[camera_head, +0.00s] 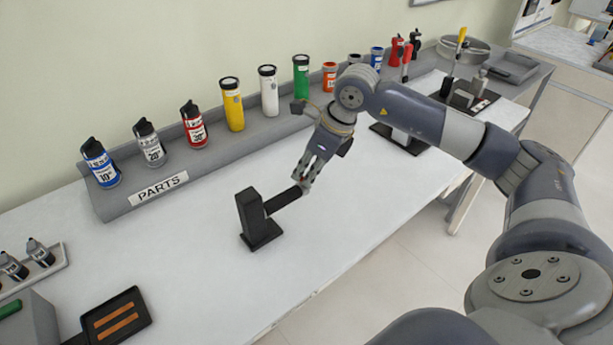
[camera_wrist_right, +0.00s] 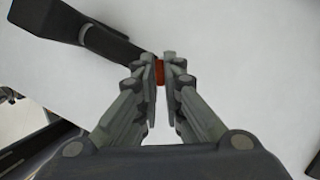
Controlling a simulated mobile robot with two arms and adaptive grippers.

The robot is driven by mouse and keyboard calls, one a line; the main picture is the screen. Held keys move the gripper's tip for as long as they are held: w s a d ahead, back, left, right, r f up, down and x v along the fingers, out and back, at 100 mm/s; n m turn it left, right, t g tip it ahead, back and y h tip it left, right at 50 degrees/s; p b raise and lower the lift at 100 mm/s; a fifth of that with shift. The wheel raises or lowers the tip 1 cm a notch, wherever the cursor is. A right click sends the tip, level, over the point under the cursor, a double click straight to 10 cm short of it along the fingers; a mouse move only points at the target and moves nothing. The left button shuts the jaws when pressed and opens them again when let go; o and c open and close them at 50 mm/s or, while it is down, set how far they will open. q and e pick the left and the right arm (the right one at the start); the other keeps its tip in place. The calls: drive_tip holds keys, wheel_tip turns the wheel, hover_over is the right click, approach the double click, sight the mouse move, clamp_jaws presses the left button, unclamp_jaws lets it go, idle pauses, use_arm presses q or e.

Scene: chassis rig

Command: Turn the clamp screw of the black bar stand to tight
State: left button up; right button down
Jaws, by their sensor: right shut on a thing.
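The black bar stand (camera_head: 251,219) stands upright on the white table, on a flat black base. Its black bar (camera_head: 283,200) sticks out sideways from the post toward the right and ends at my right gripper. My right gripper (camera_head: 304,184) is shut at the free end of the bar. In the right wrist view, the fingertips (camera_wrist_right: 160,73) close on a small red-brown piece (camera_wrist_right: 160,64) beside the end of the black bar (camera_wrist_right: 110,44). I cannot tell for certain whether this piece is the clamp screw; the fingers hide much of it. My left gripper is not in view.
A grey PARTS rack (camera_head: 164,197) with several coloured bottles runs along the wall behind. A dark tray (camera_head: 143,317) with orange strips lies at the front left. Another black base (camera_head: 381,130) stands at the right, behind my right arm. The table around the stand is clear.

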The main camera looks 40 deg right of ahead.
drive_tip(key=m+h+b, duration=0.1)
drive_tip(key=m+b, duration=0.1)
drive_tip(key=m, duration=0.1)
drive_tip(key=shift+a+t, duration=0.15)
drive_tip(key=shift+t, duration=0.15)
drive_tip(key=shift+a+m+h+b, duration=0.1)
drive_tip(key=shift+m+h+b, duration=0.45)
drive_tip(key=shift+m, duration=0.95)
drive_tip(key=shift+s, duration=0.1)
drive_tip(key=c, duration=1.7)
unclamp_jaws()
drive_tip(key=shift+r, duration=0.15)
drive_tip(key=v, duration=1.1)
drive_tip(key=shift+s+a+r, duration=0.15)
drive_tip(key=shift+s+r, duration=0.1)
drive_tip(key=shift+r, duration=0.1)
